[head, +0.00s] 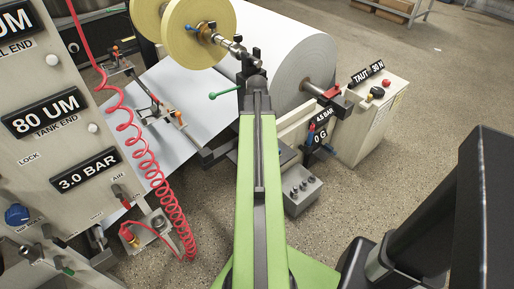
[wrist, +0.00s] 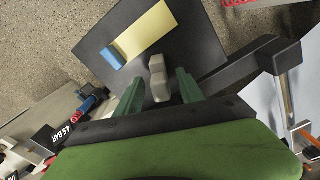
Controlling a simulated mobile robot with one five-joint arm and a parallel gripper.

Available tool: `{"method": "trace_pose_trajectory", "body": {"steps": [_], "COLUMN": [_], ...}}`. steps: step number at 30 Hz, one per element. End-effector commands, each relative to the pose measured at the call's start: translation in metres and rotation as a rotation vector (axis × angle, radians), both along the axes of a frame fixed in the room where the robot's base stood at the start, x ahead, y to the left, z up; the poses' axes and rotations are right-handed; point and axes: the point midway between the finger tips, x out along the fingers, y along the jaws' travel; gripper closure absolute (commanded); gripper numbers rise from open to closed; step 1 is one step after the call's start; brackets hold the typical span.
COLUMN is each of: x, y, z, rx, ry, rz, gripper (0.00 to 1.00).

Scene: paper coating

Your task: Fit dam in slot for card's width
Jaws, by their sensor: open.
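In the wrist view my gripper (wrist: 159,80) is open, with one green finger on each side of a pale grey stepped block (wrist: 158,78), which may be the dam. The block is over or on a dark flat plate (wrist: 195,45); I cannot tell whether the fingers touch it. A yellow strip (wrist: 145,32), possibly the card, lies on the plate, with a blue block (wrist: 112,59) at its lower left end. No slot can be made out. In the head view my green arm hides the gripper and the block.
A large white paper roll (head: 300,70) and its sheet (head: 185,85) are behind my arm. A panel (head: 40,150) with a red coiled hose (head: 150,165) stands left. A control box (head: 370,115) stands right. Floor is open at far right.

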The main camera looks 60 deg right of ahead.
Motion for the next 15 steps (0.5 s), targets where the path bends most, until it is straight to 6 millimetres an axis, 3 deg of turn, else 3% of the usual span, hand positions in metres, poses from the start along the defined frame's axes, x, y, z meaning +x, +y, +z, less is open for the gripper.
{"method": "trace_pose_trajectory", "body": {"steps": [1, 3, 11, 15], "x": [-0.0001, 0.0001, 0.0002, 0.0003], "y": [-0.0002, -0.0001, 0.0001, 0.0002], "z": [-0.0191, -0.0263, -0.0234, -0.0233], "rx": [0.000, 0.000, 0.000, 0.000], "ry": [0.000, 0.000, 0.000, 0.000], "rz": [0.000, 0.000, 0.001, 0.001], "gripper": [0.55, 0.55, 0.56, 0.74]}}
